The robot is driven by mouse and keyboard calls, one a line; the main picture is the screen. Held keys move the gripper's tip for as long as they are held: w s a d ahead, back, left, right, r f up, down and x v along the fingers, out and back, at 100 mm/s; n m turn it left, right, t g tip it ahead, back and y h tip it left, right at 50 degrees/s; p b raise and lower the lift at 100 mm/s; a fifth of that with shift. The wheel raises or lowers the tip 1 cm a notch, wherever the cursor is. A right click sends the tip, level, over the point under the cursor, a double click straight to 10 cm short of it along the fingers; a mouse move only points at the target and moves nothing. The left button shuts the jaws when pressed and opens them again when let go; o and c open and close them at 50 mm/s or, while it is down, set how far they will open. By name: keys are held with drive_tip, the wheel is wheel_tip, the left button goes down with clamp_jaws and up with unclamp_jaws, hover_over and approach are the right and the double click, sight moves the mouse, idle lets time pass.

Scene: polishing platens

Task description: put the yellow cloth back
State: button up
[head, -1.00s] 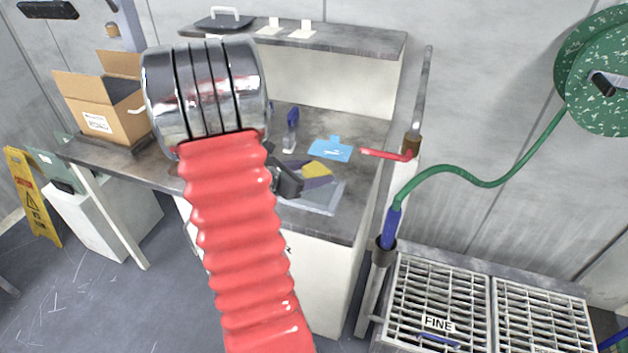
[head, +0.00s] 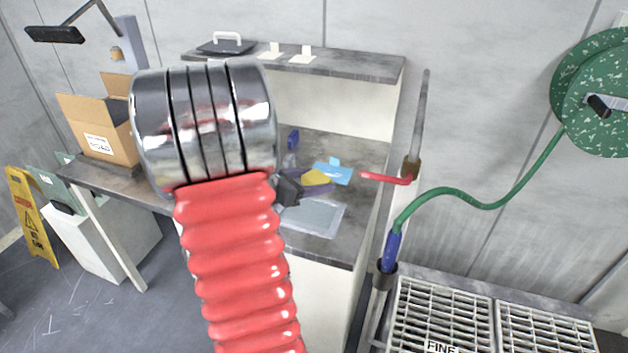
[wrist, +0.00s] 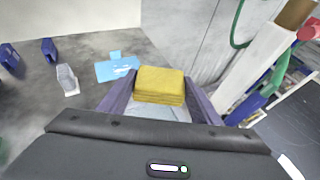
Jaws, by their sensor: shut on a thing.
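The yellow cloth (head: 318,178) is a folded block between the purple fingers of my gripper (head: 312,186). In the wrist view my gripper (wrist: 160,92) is shut on the cloth (wrist: 160,84), with one finger along each side. A pale, clear-looking tray (head: 318,217) lies on the grey counter, nearer than the cloth in the head view. It shows partly below the cloth in the wrist view (wrist: 150,110). A light blue card (head: 336,174) lies just behind the cloth. My arm hides part of the counter. How high the cloth is above the counter is hard to tell.
A clear bottle (wrist: 68,80) and a blue-topped bottle (wrist: 49,50) stand left of the card. A red tap handle (head: 388,178) juts from a pipe at the counter's right edge. A cardboard box (head: 97,130) stands far left. Grates (head: 447,312) lie right of the counter.

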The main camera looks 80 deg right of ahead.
drive_tip(key=w+a+n+t, duration=0.4)
drive_tip(key=w+a, duration=0.2)
drive_tip(key=w, duration=0.5)
drive_tip(key=w+a+n+t+h, duration=0.1)
drive_tip(key=w+a+n+t, duration=0.4)
drive_tip(key=w, duration=0.6)
drive_tip(key=w+a+n+t, duration=0.25)
drive_tip(key=w+a, duration=0.45)
drive_tip(key=w, duration=0.4)
drive_tip(key=w+a+f+n+t+y, duration=0.1)
drive_tip(key=w+a+n+t+y, duration=0.1)
drive_tip(key=a, duration=1)
drive_tip(key=w+a+f+n+t+y, duration=0.1)
drive_tip(key=w+a+n+t+y, duration=0.2)
drive_tip(key=a, duration=0.9)
drive_tip(key=w+a+f+n+t+y, duration=0.1)
drive_tip(key=w+a+n+t+y, duration=0.2)
drive_tip(key=w+a, duration=0.4)
drive_tip(key=a+n+t, duration=0.1)
drive_tip(key=a+n, duration=0.1)
drive_tip(key=a, duration=0.3)
drive_tip(key=shift+w+a, duration=0.15)
drive_tip(key=shift+a, duration=0.1)
drive_tip(key=shift+s, duration=0.2)
